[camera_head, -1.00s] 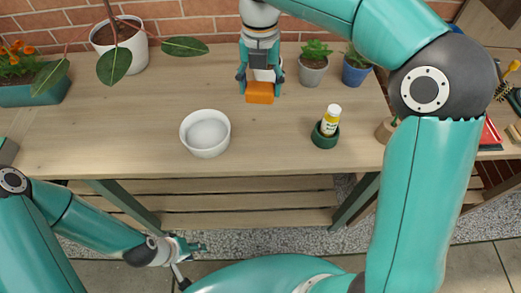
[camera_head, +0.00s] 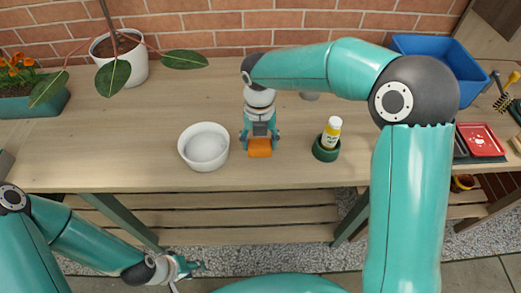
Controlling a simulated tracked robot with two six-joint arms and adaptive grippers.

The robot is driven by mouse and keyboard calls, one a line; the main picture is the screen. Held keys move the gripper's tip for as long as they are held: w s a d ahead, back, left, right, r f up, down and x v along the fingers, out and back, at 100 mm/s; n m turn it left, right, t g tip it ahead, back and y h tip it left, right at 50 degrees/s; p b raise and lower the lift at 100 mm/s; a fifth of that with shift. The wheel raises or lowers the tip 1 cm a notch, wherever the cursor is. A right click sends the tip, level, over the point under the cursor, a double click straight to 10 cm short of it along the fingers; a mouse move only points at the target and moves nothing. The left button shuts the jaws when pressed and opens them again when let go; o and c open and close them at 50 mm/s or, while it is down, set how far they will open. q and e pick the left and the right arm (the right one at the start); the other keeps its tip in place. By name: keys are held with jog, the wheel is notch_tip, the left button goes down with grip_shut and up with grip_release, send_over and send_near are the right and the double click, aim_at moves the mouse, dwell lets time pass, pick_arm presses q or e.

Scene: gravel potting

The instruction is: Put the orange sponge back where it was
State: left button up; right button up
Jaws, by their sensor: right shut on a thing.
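The orange sponge (camera_head: 260,148) is at my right gripper (camera_head: 260,138), between the white bowl and the green holder. My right gripper points down and is shut on the sponge. I cannot tell whether the sponge touches the table or hangs just above it. My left gripper (camera_head: 186,268) is low in front of the table, over the ground, far from the sponge. Its fingers are too small to tell open from shut.
A white bowl (camera_head: 203,146) stands left of the sponge. A small yellow-and-white bottle (camera_head: 332,132) sits in a dark green holder (camera_head: 325,152) to the right. A potted plant (camera_head: 120,66), a blue crate (camera_head: 440,62) and a red tray (camera_head: 480,139) stand farther off. The table's left middle is clear.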

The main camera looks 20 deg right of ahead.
aim_at(260, 152)
jog(key=shift+f, duration=2.1)
jog(key=o, duration=1.2)
jog(key=shift+f, duration=0.1)
notch_tip(260, 152, up, 12)
jog(key=shift+r, duration=0.15)
